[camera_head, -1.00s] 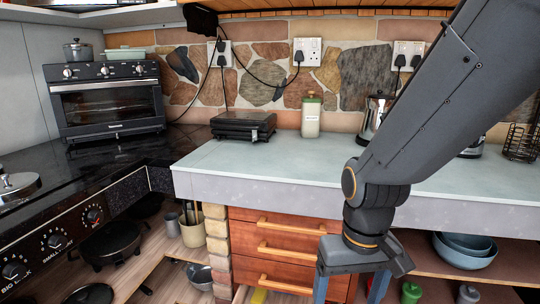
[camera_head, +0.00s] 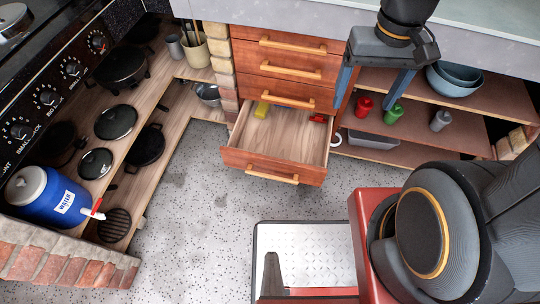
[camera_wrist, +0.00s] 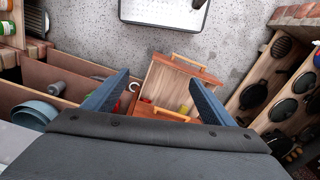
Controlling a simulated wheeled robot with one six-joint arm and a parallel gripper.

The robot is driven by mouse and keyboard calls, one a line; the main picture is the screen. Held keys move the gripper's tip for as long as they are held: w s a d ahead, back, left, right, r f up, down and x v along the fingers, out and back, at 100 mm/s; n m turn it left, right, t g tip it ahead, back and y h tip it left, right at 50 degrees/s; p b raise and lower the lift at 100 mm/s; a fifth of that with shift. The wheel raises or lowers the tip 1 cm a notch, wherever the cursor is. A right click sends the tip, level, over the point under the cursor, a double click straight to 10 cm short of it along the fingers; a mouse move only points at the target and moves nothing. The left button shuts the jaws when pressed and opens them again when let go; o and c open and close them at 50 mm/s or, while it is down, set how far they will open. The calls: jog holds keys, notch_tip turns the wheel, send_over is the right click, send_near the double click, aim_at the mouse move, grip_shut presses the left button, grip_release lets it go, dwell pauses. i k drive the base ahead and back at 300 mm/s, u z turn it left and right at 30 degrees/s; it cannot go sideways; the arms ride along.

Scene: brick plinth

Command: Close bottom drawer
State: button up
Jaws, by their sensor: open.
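The bottom drawer (camera_head: 262,165) is pulled far out of the wooden drawer stack, with its bar handle (camera_head: 272,175) on the front. In it lie a yellow item (camera_head: 262,109) and some small red and blue items near the back. The wrist view shows the open drawer (camera_wrist: 168,82) and its handle (camera_wrist: 189,62) beyond my fingers. My gripper (camera_head: 362,108) is open and empty, fingers pointing down, to the right of the drawer stack, higher than the open drawer and apart from its front. The wrist view shows both fingers (camera_wrist: 158,82) spread.
The drawers above (camera_head: 285,68) are shut. Open shelves (camera_head: 430,125) with red and green containers and blue bowls (camera_head: 452,82) stand on the right. A blue water jug (camera_head: 50,200) and pans are on the left. Speckled floor (camera_head: 195,200) is clear before the drawer.

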aim_at(286, 146)
jog(key=u, duration=1.55)
jog(key=k, duration=0.7)
jog(key=z, duration=1.25)
jog(key=i, duration=0.5)
